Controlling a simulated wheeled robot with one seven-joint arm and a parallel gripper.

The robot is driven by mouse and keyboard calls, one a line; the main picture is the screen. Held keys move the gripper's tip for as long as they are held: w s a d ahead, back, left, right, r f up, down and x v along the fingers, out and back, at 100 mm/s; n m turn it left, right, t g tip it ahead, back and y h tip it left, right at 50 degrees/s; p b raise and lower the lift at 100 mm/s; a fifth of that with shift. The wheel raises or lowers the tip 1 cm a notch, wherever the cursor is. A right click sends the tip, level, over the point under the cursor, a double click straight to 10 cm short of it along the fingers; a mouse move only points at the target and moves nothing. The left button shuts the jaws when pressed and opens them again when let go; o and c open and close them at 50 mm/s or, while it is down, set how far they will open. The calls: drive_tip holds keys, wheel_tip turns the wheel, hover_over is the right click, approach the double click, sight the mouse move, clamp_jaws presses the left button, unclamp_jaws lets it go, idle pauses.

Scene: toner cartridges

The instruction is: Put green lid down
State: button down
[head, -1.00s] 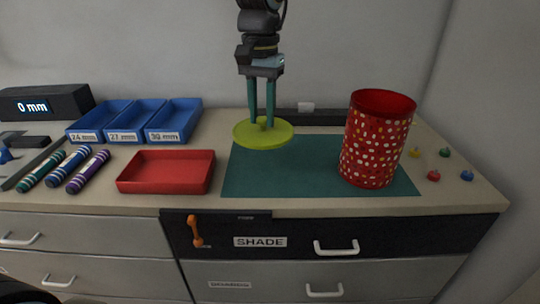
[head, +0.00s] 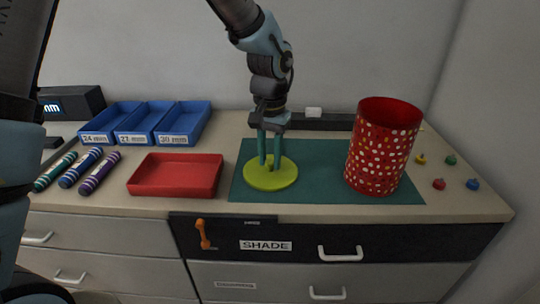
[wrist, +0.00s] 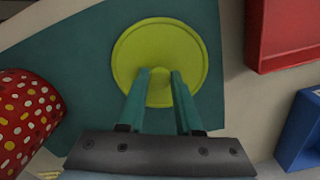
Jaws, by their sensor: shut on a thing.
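The green lid (head: 284,181) is a flat yellow-green disc with a raised rim. It lies level on or just above the left part of the dark green mat (head: 325,193); I cannot tell if it touches. My gripper (head: 270,165) points down over the lid, its teal fingers shut on the knob at its centre, which the fingers partly hide. In the wrist view the lid (wrist: 130,50) is below the fingers (wrist: 160,78). A red spotted canister (head: 378,150) stands upright and open-topped on the right part of the mat.
A red tray (head: 140,182) is left of the mat, with blue bins (head: 185,137) and striped cartridges (head: 80,167) further left. Several small coloured knobs (head: 439,184) lie right of the canister. Mat between lid and canister is clear.

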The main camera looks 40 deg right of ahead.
sight(270, 161)
drive_tip(key=shift+f, duration=0.1)
drive_tip(key=c, duration=0.6)
unclamp_jaws()
wheel_tip(270, 161, up, 12)
drive_tip(key=b, duration=0.2)
drive_tip(key=w+a+f+n, duration=0.2)
drive_tip(key=w+a, duration=0.2)
drive_tip(key=a, duration=0.6)
drive_tip(key=w+a+f+n, duration=0.3)
drive_tip(key=w+a, duration=0.1)
drive_tip(key=a, duration=0.6)
drive_tip(key=w+a+f+n+t, duration=0.1)
drive_tip(key=w+a+f+n, duration=0.1)
drive_tip(key=a, duration=0.8)
drive_tip(key=shift+w+f+n, duration=0.2)
drive_tip(key=shift+w+n, duration=0.3)
drive_tip(key=shift+w, duration=0.7)
drive_tip(key=s+a+f+n, duration=0.2)
drive_tip(key=s+a+n, duration=0.1)
drive_tip(key=a, duration=0.8)
drive_tip(key=shift+s+f+t, duration=0.15)
drive_tip(key=shift+f+t, duration=0.15)
drive_tip(key=shift+f, duration=0.1)
